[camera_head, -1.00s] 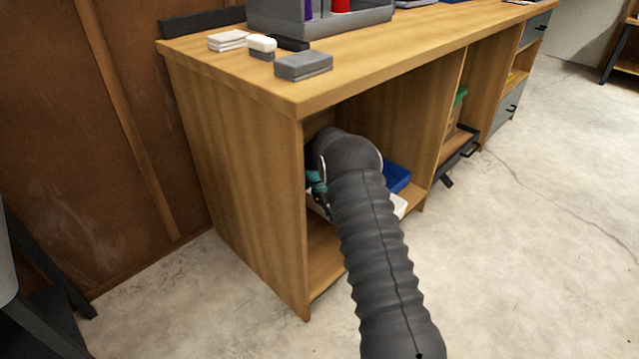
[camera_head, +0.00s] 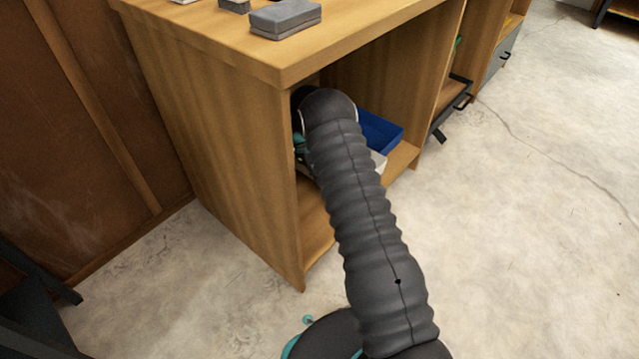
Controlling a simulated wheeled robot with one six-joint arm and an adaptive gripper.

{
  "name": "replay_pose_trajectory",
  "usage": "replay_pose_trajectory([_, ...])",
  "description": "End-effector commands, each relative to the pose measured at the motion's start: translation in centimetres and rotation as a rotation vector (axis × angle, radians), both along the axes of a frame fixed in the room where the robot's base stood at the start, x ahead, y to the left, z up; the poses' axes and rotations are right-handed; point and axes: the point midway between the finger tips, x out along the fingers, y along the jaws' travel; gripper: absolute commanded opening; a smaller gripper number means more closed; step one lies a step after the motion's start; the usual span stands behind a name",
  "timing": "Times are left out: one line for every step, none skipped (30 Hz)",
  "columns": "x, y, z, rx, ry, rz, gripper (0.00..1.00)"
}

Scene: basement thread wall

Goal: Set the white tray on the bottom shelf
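The white tray (camera_head: 378,163) shows only as a small light corner behind my arm, inside the open compartment of the wooden bench. My arm reaches into the compartment.
The bench's side panel (camera_head: 215,150) stands close left of my arm. A grey block (camera_head: 286,18) lies on the bench top. A dark drawer (camera_head: 452,105) juts out further right. Concrete floor is clear in front.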

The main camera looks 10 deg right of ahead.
Motion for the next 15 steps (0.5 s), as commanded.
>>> replay_pose_trajectory([0.0,-0.1,-0.5,0.0,0.001,-0.001,0.0])
replay_pose_trajectory([0.0,-0.1,-0.8,-0.001,0.002,-0.001,0.0])
replay_pose_trajectory([-0.1,-0.1,-1.3,-0.001,0.002,-0.001,0.0])
replay_pose_trajectory([-0.1,-0.1,-1.7,-0.001,0.002,-0.001,0.0])
replay_pose_trajectory([0.0,-0.2,-2.2,-0.001,0.002,-0.001,0.0])
replay_pose_trajectory([0.0,-0.2,-2.7,0.0,0.002,-0.002,0.0])
replay_pose_trajectory([0.0,-0.2,-3.1,0.0,0.001,-0.002,0.0])
replay_pose_trajectory([0.0,-0.2,-3.3,0.0,0.0,-0.002,0.0])
replay_pose_trajectory([0.0,-0.2,-3.5,0.0,0.0,-0.002,0.0])
replay_pose_trajectory([0.0,-0.2,-3.5,0.001,-0.001,-0.003,0.0])
replay_pose_trajectory([0.0,-0.2,-3.5,0.0,-0.002,-0.003,0.0])
replay_pose_trajectory([0.0,-0.2,-3.4,0.0,-0.002,-0.003,0.0])
replay_pose_trajectory([0.0,-0.2,-3.4,0.001,-0.001,-0.003,0.0])
replay_pose_trajectory([0.0,-0.3,-3.4,0.001,-0.001,-0.003,0.0])
replay_pose_trajectory([0.0,-0.3,-3.4,0.0,0.0,-0.003,0.0])
